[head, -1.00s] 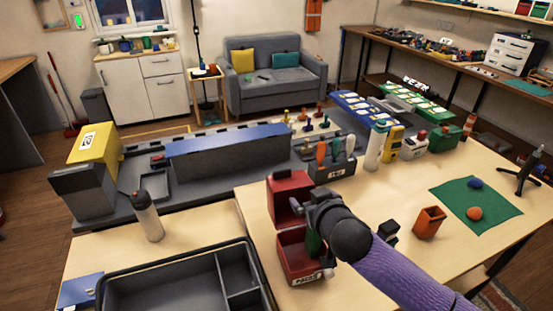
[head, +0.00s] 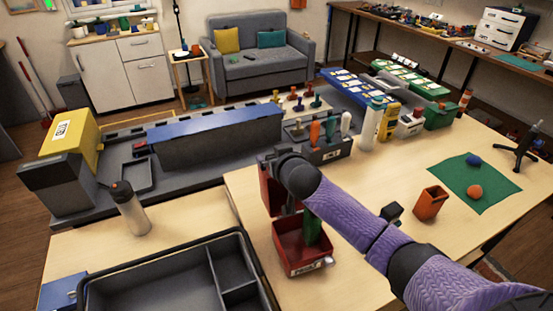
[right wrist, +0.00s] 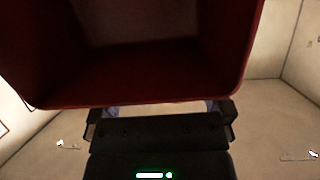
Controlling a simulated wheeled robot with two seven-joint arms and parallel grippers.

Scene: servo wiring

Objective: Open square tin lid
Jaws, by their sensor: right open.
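The square red tin (head: 291,262) stands on the light wooden table with a pale label on its front. Its top is open and a dark green object (head: 312,228) stands up in it. The red lid (head: 268,192) stands upright at the tin's far side, partly hidden by my right gripper. My right gripper (head: 272,158) is at the lid's upper part. In the right wrist view the hollow red lid (right wrist: 150,103) fills the upper picture, just beyond my open fingers (right wrist: 160,112). I cannot tell whether they touch it. My left gripper is out of view.
A grey divided tray (head: 150,262) lies at the front left, near a grey bottle (head: 130,208). A tool holder (head: 330,150) stands behind the tin.

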